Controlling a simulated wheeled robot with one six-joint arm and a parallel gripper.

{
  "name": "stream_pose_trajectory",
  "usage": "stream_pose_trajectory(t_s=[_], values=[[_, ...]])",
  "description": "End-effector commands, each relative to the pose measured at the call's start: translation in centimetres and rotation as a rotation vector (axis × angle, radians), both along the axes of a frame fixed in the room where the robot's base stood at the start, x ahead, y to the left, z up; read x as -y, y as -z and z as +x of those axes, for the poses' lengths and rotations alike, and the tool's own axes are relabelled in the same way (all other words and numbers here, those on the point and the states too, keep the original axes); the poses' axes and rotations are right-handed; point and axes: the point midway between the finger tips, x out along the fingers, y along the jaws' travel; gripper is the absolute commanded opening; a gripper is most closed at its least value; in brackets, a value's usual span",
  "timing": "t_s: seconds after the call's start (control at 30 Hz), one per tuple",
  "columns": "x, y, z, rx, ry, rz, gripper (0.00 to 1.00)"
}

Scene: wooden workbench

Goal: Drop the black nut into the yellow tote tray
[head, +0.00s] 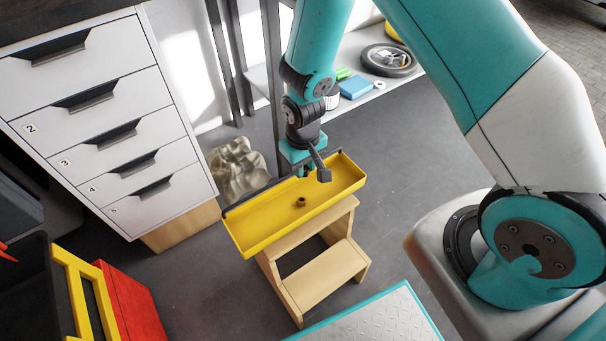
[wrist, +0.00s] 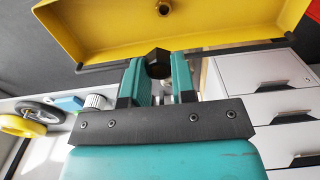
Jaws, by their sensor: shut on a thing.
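The yellow tote tray (head: 245,238) sits on a wooden step stool, and its near part shows across the top of the wrist view (wrist: 100,35). A small brownish nut (head: 301,202) lies on its floor and also shows in the wrist view (wrist: 164,8). My gripper (wrist: 158,76) is shut on the black nut (wrist: 158,60), which sits between the teal fingertips. In the head view my gripper (head: 305,171) points down over the tray's far side. The held nut cannot be made out clearly there. The height of the gap to the tray is hard to tell.
The wooden step stool (head: 325,280) carries the tray. A white drawer cabinet (head: 95,115) stands at left, with a crumpled sack (head: 238,168) beside it. A shelf behind holds a wheel (head: 388,60) and a blue box (head: 355,87). A red box (head: 130,300) is at lower left.

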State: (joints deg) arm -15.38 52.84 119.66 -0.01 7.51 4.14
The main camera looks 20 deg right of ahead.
Motion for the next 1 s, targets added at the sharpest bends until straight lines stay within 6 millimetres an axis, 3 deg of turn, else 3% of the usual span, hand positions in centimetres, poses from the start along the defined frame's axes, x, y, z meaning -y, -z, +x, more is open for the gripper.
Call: stream_pose_trajectory(t_s=[0.53,0.9,0.93,1.0], values=[[0.0,5.6,0.0,0.0,0.0,0.0,0.01],[0.0,5.9,0.0,0.0,0.0,0.0,0.01],[0.0,5.9,0.0,0.0,0.0,0.0,0.31],[0.0,5.9,0.0,0.0,0.0,0.0,0.48]])
